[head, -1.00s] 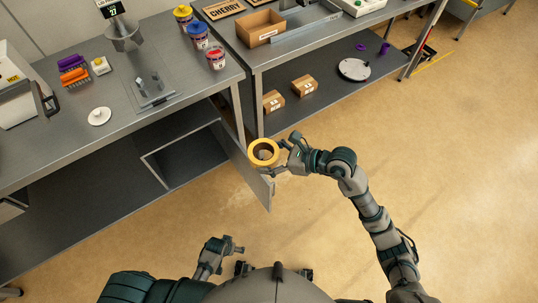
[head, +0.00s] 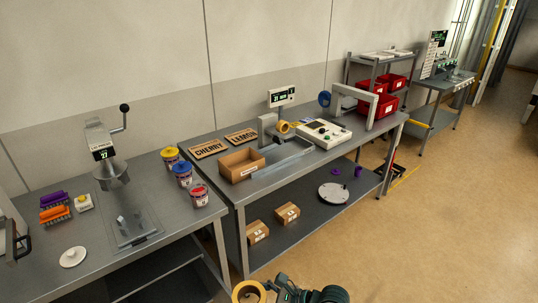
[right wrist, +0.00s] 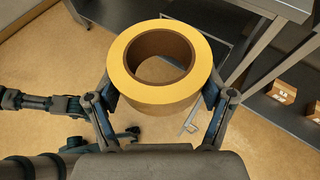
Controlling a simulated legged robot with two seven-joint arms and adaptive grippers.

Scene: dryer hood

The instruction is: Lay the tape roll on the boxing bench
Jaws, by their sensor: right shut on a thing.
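The yellow tape roll (right wrist: 125,85) is in my right gripper (right wrist: 160,95), with one finger on each side of it. In the head view the roll (head: 240,294) is low in the picture, in front of the benches and partly cut off by the lower edge. The boxing bench (head: 335,160) is the longer grey bench right of centre. The roll is apart from its top.
The bench top holds an open cardboard box (head: 232,170), CHERRY (head: 208,149) and LEMON (head: 241,136) plates, a white device (head: 323,133) and a grey arch (head: 352,92). Small boxes (head: 287,213) sit on its lower shelf. Paint-like tubs (head: 199,195) stand on the left bench.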

